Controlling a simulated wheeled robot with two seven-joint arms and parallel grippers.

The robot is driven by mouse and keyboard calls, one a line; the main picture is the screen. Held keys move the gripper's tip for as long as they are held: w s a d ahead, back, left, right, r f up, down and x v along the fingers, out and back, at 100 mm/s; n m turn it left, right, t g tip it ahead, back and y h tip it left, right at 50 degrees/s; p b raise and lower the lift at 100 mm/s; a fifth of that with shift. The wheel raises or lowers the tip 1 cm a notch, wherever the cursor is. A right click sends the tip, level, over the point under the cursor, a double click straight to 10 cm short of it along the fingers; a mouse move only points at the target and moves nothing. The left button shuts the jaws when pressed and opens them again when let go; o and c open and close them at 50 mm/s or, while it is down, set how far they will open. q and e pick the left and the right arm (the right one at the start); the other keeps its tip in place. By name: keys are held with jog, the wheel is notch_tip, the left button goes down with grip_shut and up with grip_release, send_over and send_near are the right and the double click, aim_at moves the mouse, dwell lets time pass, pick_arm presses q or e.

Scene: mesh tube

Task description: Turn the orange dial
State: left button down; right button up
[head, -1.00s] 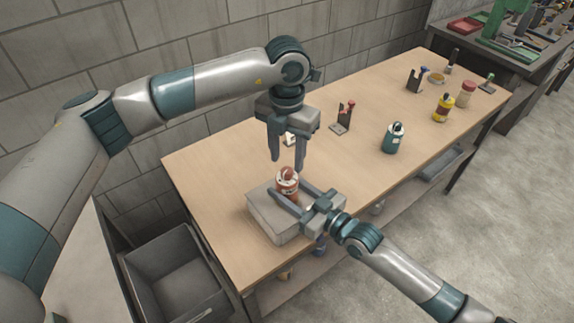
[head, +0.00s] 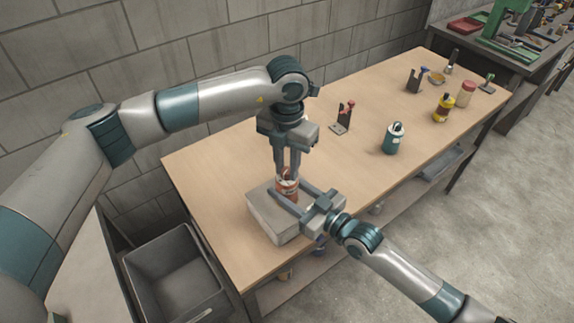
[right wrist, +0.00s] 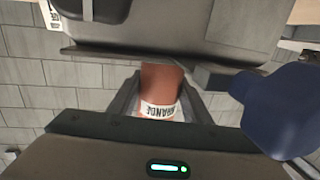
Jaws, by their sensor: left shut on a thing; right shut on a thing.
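The orange dial (head: 287,190) is a small orange-brown cylinder with a white label, upright over a pale grey block (head: 262,214) at the near left of the table. In the right wrist view its orange side and white lettered label (right wrist: 160,110) show between the fingers. My left gripper (head: 288,173) points straight down and is shut on its top, which the fingers mostly hide. My right gripper (head: 287,188) comes in low from the right and is shut on its body, one finger on each side.
A teal bottle (head: 393,139), a yellow bottle (head: 443,107) and a red-capped jar (head: 466,94) stand to the right. A small stand with red tips (head: 343,118) is behind. A grey bin (head: 175,283) is at the lower left.

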aim_at(287, 170)
pick_arm(q)
jog(key=shift+n, duration=0.5)
jog(key=n, duration=0.3)
jog(key=shift+n, duration=1.7)
jog(key=c, duration=1.5)
grip_release()
jog(key=shift+r, duration=0.1)
notch_tip(287, 170, up, 12)
jog(key=shift+f, duration=0.1)
